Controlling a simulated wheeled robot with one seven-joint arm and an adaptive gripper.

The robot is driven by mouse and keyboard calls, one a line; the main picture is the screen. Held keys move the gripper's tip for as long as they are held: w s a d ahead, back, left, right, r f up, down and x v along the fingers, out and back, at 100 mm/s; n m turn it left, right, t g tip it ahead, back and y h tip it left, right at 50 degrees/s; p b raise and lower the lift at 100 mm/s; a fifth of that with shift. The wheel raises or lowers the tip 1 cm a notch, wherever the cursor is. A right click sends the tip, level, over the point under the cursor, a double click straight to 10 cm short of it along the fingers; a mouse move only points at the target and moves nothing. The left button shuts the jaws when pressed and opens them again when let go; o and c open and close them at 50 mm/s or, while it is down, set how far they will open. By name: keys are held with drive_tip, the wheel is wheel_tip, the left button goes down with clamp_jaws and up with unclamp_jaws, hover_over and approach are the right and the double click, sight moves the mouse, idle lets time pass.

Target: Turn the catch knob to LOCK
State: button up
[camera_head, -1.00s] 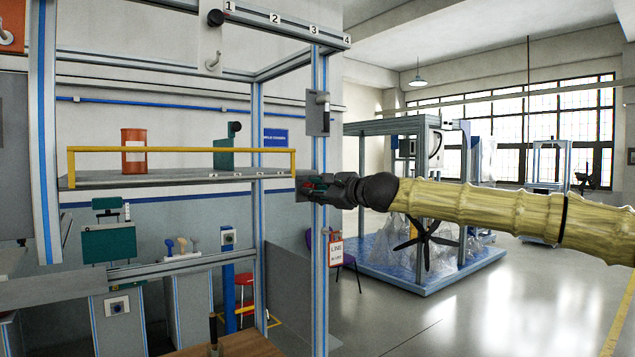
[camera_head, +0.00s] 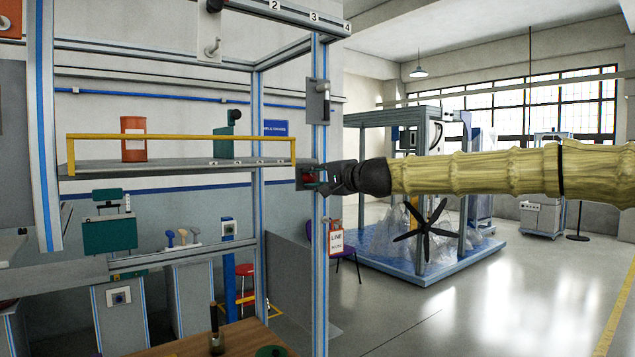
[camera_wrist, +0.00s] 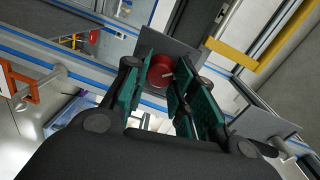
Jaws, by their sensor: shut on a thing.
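The catch knob (camera_wrist: 160,72) is a red round knob with a pale mark on its face, in front of a grey plate in the wrist view. My gripper (camera_wrist: 163,62) has its green-padded fingers on either side of the knob and is shut on it. In the head view my gripper (camera_head: 328,178) reaches in from the right to the small grey catch plate (camera_head: 304,184) on the blue-striped post, beside the shelf's right end. There the fingers mostly hide the knob. I cannot read any LOCK mark or tell the knob's setting.
The shelf (camera_head: 200,176) with a yellow rail (camera_head: 200,137) carries an orange can (camera_head: 133,140) and a green device (camera_head: 224,148). A grey latch box (camera_head: 318,103) is on the post above my gripper; a red-and-white tag (camera_head: 336,242) hangs below. Open floor lies to the right.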

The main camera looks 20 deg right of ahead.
drive_tip(key=shift+r+n, duration=0.1)
drive_tip(key=shift+n, duration=0.5)
drive_tip(key=o, duration=1.1)
drive_tip(key=shift+c, duration=0.2)
drive_tip(key=v, duration=1.2)
drive_tip(key=shift+d, duration=0.15)
